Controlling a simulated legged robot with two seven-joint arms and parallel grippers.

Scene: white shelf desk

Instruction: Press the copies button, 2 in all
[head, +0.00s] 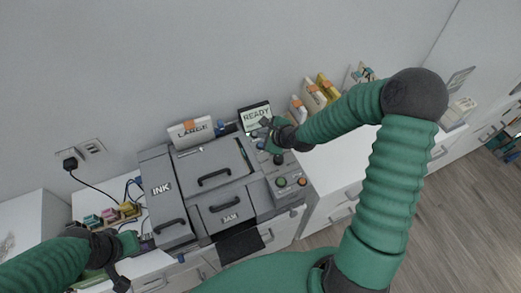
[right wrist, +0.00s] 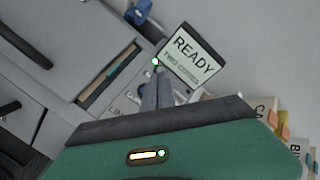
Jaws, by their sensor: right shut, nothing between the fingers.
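The grey copier (head: 205,163) stands on the white desk, with its small screen (head: 255,117) at the back right reading READY. In the right wrist view the screen (right wrist: 190,55) has a smaller second line that looks like "TWO COPIES". My right gripper (head: 266,127) is shut and empty over the control panel, just in front of the screen. In the right wrist view its fingertips (right wrist: 157,78) are close to the panel, below a small lit green light (right wrist: 155,61). The copies button is not clearly seen; fingers cover part of the panel. I cannot tell whether they touch it. My left gripper (head: 122,270) hangs at the lower left.
A green button (head: 281,182) and a red button (head: 302,181) sit at the copier's front right. A LARGE paper pack (head: 190,132) stands behind it. Binders (head: 315,94) stand behind my right arm. White desk top is clear right of the copier.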

